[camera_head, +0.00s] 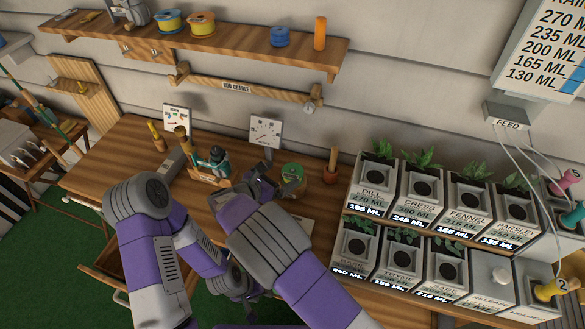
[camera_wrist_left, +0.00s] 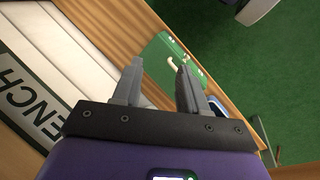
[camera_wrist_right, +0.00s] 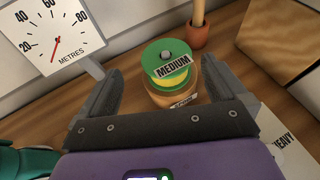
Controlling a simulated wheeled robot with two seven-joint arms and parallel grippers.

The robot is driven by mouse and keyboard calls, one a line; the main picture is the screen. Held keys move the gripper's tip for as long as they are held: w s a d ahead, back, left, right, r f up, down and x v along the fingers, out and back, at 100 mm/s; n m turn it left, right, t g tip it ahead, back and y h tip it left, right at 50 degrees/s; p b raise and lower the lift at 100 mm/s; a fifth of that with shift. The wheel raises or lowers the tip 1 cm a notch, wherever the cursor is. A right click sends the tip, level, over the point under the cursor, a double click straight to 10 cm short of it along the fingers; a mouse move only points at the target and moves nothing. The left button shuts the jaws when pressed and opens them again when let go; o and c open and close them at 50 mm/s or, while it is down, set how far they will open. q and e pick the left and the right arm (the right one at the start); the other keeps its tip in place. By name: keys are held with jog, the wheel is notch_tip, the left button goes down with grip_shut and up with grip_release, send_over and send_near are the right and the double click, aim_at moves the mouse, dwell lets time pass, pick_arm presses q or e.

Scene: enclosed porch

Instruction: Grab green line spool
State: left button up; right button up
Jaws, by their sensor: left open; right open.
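The green line spool (camera_head: 292,175) stands on the wooden bench, partly hidden by my right arm in the head view. In the right wrist view the spool (camera_wrist_right: 172,62) has a green top with a knob, a label reading MEDIUM, some yellow line and a wooden-looking lower part. My right gripper (camera_wrist_right: 163,72) is open and empty, its fingers on either side of the spool in the picture, the spool just beyond the tips. I cannot tell any contact.
A dial gauge (camera_head: 266,131) stands behind the spool, and a terracotta pot (camera_head: 331,172) is to its right. Labelled planters (camera_head: 375,200) fill the right side. A shelf (camera_head: 240,50) holds other spools. An open drawer (camera_head: 112,262) juts out at the front.

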aim_at(289, 174)
jog(key=x, duration=0.5)
jog(key=shift+s+d+f, duration=0.3)
jog(key=shift+d+f, duration=0.05)
jog(key=shift+w+d+f, duration=0.1)
jog(key=shift+w, duration=0.15)
jog(key=c, duration=1.1)
